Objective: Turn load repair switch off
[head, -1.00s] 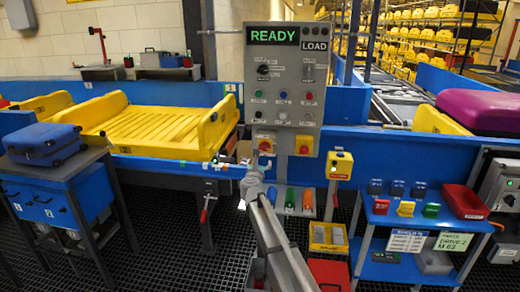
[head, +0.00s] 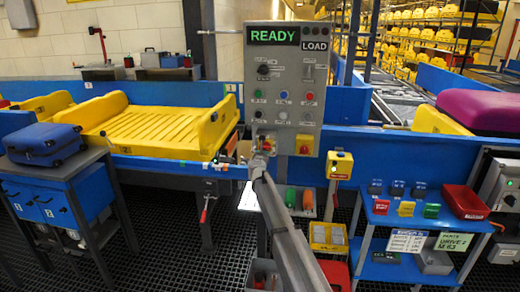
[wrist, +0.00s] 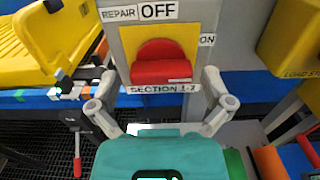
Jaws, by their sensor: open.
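The red rotary switch (wrist: 161,66) sits on a yellow plate (wrist: 190,40) in the wrist view. Its labels read REPAIR, OFF above, ON at right and SECTION below. Its thick red grip bar lies crosswise in the picture. My gripper (wrist: 160,76) is open, with one finger on each side of the switch; I cannot tell whether they touch it. In the head view my gripper (head: 265,146) is at the panel's lower left and partly hides this switch. The grey control panel (head: 285,75) shows READY and LOAD at its top.
A second red-and-yellow switch (head: 305,145) is close at right on the panel. A yellow box (head: 340,163) with a button stands farther right. A yellow tray (head: 150,125) lies on the conveyor at left. A blue shelf (head: 420,215) with small parts stands at right.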

